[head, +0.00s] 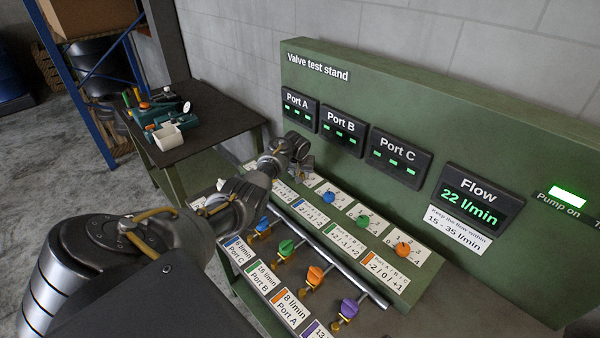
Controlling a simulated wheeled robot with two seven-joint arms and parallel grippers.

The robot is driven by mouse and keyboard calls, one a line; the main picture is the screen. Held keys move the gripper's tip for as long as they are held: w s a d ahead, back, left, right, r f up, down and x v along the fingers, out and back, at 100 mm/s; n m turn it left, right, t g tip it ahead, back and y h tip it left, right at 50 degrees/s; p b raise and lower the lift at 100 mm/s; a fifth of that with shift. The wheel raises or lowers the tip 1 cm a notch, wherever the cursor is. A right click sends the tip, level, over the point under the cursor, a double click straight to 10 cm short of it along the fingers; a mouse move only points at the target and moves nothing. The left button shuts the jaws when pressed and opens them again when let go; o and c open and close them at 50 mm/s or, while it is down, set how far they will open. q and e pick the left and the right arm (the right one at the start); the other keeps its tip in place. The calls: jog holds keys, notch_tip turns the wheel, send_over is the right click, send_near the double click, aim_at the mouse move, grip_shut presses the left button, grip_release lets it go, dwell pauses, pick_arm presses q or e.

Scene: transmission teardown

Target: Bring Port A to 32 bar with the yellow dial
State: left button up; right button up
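The green valve test stand (420,108) fills the right side. The Port A display (298,108) shows three green marks and no readable number. My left gripper (300,164) is over the far left end of the dial row. It hides what is under it, and its finger opening cannot be made out. No yellow dial can be seen. Blue (328,197), green (362,222) and orange (403,249) dials sit to the right of the gripper, each on a white scale plate. My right gripper is out of view.
The Port B (343,130) and Port C (399,157) displays also show only marks. The Flow display (482,199) reads 22 l/min; its label says 15 - 35. The pump light (568,196) is lit. Blue, green, orange and purple (349,307) valve handles line the front pipe.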

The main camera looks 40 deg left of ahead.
pick_arm(q)
jog(key=m+h, duration=0.1)
jog(key=m, duration=0.1)
jog(key=shift+a+m, duration=0.15)
jog(key=shift+m, duration=0.25)
jog(key=m, duration=0.1)
jog(key=m+h+b, duration=0.1)
jog(key=shift+f+m+t, duration=0.2)
jog(key=shift+m+t, duration=0.1)
jog(key=shift+m, duration=0.1)
jog(key=m+h+b, duration=0.1)
jog(key=m+b, duration=0.2)
jog(key=b, duration=0.3)
jog(key=m+g+h+b, duration=0.1)
jog(key=m+b, duration=0.2)
jog(key=b, duration=0.4)
jog(key=m+h+b, duration=0.1)
jog(key=m+b, duration=0.2)
jog(key=b, duration=0.4)
jog(key=shift+w+a+f+m+h, duration=0.1)
jog(key=shift+a+f+m+h, duration=0.1)
jog(key=shift+m+h, duration=0.1)
jog(key=shift+b, duration=0.35)
jog(key=shift+r+m+g+b, duration=0.15)
jog(key=shift+m+g+b, duration=0.15)
jog(key=shift+m, duration=0.1)
jog(key=shift+r+m+b, duration=0.15)
jog(key=shift+m+b, duration=0.15)
jog(key=shift+b, duration=0.1)
jog(key=o, duration=1)
